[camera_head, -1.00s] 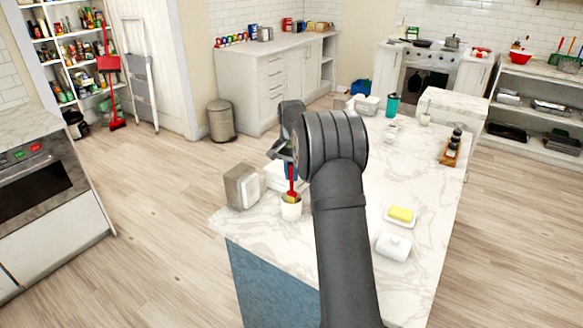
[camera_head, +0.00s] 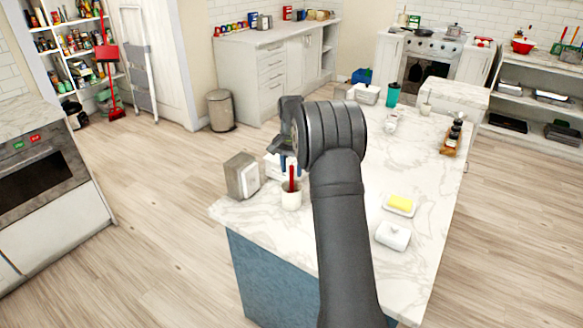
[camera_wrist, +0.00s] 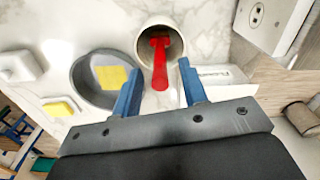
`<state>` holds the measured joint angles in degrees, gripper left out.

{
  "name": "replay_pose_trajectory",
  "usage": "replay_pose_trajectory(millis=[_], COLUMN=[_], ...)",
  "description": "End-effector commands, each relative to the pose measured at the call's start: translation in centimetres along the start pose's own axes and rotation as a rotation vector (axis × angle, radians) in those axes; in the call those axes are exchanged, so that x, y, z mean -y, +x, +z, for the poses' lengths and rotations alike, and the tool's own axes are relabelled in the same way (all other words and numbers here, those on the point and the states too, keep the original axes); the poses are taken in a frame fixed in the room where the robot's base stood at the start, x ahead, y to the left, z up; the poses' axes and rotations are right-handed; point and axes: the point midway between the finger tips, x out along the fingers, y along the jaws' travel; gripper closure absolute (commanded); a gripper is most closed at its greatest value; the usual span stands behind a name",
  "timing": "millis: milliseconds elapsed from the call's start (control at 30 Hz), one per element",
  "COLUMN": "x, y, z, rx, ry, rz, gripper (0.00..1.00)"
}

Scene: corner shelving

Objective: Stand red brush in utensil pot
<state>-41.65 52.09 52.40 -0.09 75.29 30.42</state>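The red brush (camera_head: 291,178) stands in the white utensil pot (camera_head: 291,199) near the left end of the marble island, its red part sticking up above the rim. In the wrist view the brush (camera_wrist: 160,65) reaches out of the pot (camera_wrist: 143,42) toward my gripper. My gripper (camera_head: 290,165) is just above the pot. In the wrist view its two blue fingers (camera_wrist: 158,70) are spread, one on each side of the brush, with gaps between. The part of the brush deep inside the pot is hidden.
A metal napkin holder (camera_head: 241,176) stands left of the pot. A dish with a yellow block (camera_head: 400,203) and a white lidded dish (camera_head: 393,236) lie to the right. A grey round thing (camera_wrist: 82,85) with yellow inside shows beside the pot in the wrist view.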

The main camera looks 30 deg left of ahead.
Motion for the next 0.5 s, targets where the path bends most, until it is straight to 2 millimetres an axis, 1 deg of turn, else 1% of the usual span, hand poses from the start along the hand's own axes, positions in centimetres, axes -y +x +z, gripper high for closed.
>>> replay_pose_trajectory(millis=[167,267,367,467,500], x=[0.0,0.0,0.0,0.0,0.0], y=[-0.2,-1.1,-2.9,-5.2,-6.2], z=[0.0,0.0,0.0,-0.1,-0.1], rx=[0.0,-0.001,-0.003,-0.004,-0.004], ry=[0.0,0.0,0.0,0.0,0.0], rz=[0.0,-0.001,-0.002,-0.002,-0.002], gripper=[0.61,0.61,0.61,0.61,0.61])
